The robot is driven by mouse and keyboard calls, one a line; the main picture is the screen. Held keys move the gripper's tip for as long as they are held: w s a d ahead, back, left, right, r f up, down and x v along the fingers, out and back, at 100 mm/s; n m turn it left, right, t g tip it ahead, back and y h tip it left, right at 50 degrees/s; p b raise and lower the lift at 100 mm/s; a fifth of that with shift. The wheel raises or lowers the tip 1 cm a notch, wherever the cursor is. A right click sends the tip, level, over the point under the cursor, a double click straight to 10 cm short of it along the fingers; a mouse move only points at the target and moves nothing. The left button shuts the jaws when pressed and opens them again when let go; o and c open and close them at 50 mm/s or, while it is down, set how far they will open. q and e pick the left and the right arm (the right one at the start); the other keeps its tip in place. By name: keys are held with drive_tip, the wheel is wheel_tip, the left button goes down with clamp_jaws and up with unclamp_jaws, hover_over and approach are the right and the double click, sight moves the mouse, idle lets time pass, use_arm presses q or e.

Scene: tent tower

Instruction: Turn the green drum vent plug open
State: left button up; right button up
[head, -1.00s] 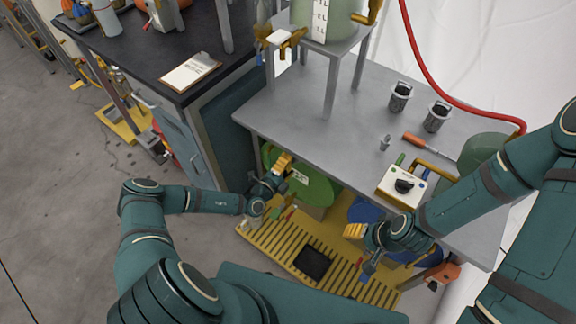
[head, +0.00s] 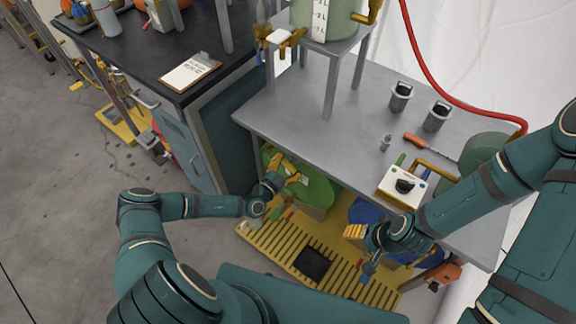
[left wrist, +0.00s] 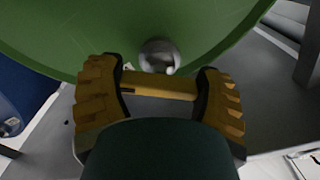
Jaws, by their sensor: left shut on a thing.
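The green drum (head: 318,190) lies under the grey bench, partly hidden by the bench top and my left gripper. In the left wrist view its green face (left wrist: 215,35) fills the top. A round silver fitting (left wrist: 158,54) sits on that face, with a yellow bar (left wrist: 160,86) in front of it, seemingly the vent plug's handle. My left gripper (head: 292,173) is at the drum's face. Its ribbed yellow fingers (left wrist: 160,92) are shut on the two ends of the bar. My right gripper (head: 354,231) is beside the bench's front edge; its finger gap is unclear.
The grey bench (head: 290,120) overhangs the drum. A yellow slatted platform (head: 275,245) lies below, and a blue drum (head: 362,211) stands to the right. A dark-topped cabinet (head: 215,85) is on the left. Open floor (head: 60,200) lies farther left.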

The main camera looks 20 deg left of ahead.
use_arm(q)
drive_tip(key=shift+s+n, duration=0.1)
drive_tip(key=shift+n, duration=2.2)
drive_tip(key=o, duration=1.1)
drive_tip(key=shift+o, duration=0.2)
drive_tip(key=v, duration=1.2)
